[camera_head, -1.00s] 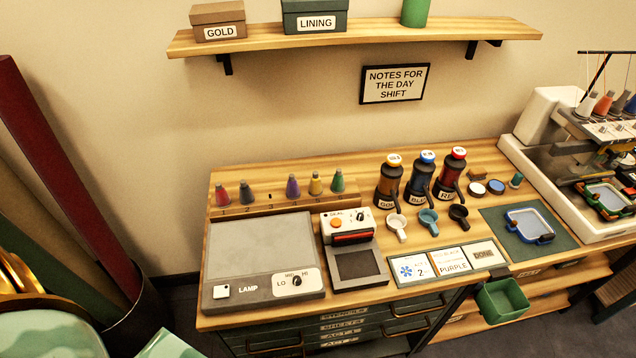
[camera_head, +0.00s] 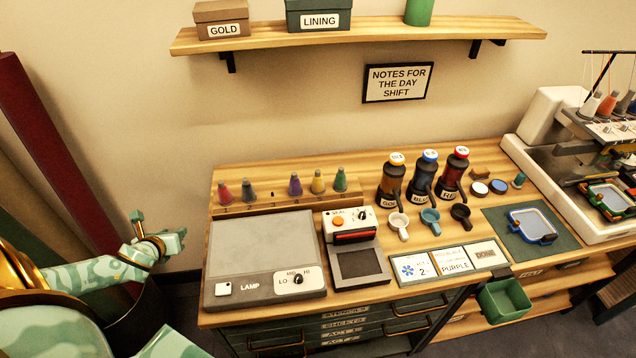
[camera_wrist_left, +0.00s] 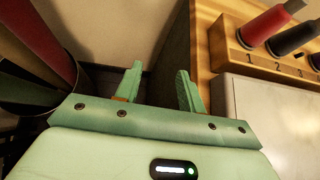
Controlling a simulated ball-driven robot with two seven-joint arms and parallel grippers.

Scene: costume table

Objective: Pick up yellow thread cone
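The yellow thread cone (camera_head: 318,182) stands upright in the wooden rack (camera_head: 285,204) at the back left of the table, between a purple cone (camera_head: 295,185) and a green cone (camera_head: 340,180). My left gripper (camera_head: 150,231) is left of the table, well apart from the rack. In the left wrist view its two fingers (camera_wrist_left: 157,88) are spread with nothing between them. The yellow cone does not show in that view; a red cone (camera_wrist_left: 264,26) and a black cone (camera_wrist_left: 292,38) do. My right gripper is not in view.
A grey lamp panel (camera_head: 262,250) lies in front of the rack. A device with an orange button (camera_head: 338,222) stands right of it. Gold, blue and red bottles (camera_head: 422,178) stand farther right. Tall rolls (camera_head: 50,140) stand left of the table. Above the rack is clear.

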